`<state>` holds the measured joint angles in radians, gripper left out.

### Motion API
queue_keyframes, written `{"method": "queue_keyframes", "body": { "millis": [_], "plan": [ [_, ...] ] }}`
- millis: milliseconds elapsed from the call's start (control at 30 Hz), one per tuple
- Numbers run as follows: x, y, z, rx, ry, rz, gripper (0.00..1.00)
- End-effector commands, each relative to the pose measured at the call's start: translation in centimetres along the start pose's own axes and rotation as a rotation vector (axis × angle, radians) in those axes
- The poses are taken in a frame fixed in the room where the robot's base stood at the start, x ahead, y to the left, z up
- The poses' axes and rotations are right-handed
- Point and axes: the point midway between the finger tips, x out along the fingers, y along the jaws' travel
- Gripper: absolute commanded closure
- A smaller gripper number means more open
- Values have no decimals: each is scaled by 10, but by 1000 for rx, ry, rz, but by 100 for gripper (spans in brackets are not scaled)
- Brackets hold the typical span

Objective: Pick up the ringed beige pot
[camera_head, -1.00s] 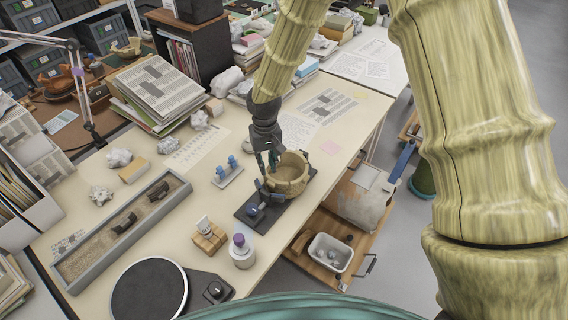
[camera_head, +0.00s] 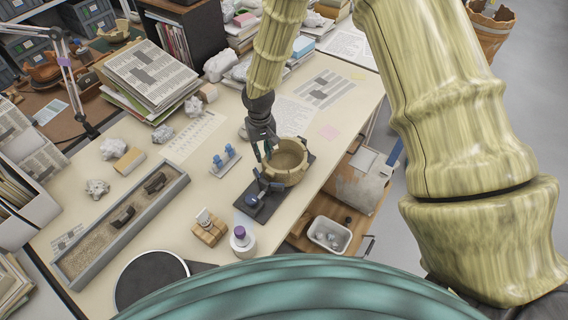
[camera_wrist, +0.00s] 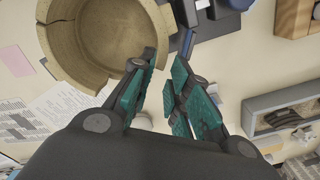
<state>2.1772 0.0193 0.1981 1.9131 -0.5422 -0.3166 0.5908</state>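The beige pot (camera_head: 290,172) stands upright on a dark stand (camera_head: 247,203) on the table. It is round and open-topped, with a ring-like band around its wall; a dark crack runs across its rim in the wrist view (camera_wrist: 66,58). My gripper (camera_head: 264,156) points down at the pot's left side in the head view.
Blue clamp parts (camera_head: 254,200) sit on the stand close to the pot. A small rack with blue pieces (camera_head: 225,160), a wooden block (camera_head: 209,230) and a purple-capped jar (camera_head: 242,242) stand nearby. A sand tray (camera_head: 115,230) lies left. Papers cover the table behind.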

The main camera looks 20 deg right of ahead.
Motion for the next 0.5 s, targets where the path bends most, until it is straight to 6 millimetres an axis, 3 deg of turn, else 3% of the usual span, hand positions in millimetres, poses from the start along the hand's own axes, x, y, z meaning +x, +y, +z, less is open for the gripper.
{"method": "queue_keyframes", "body": {
  "millis": [500],
  "plan": [
    [40, 0, -3, -2, -2, 0, 82]
  ]
}}
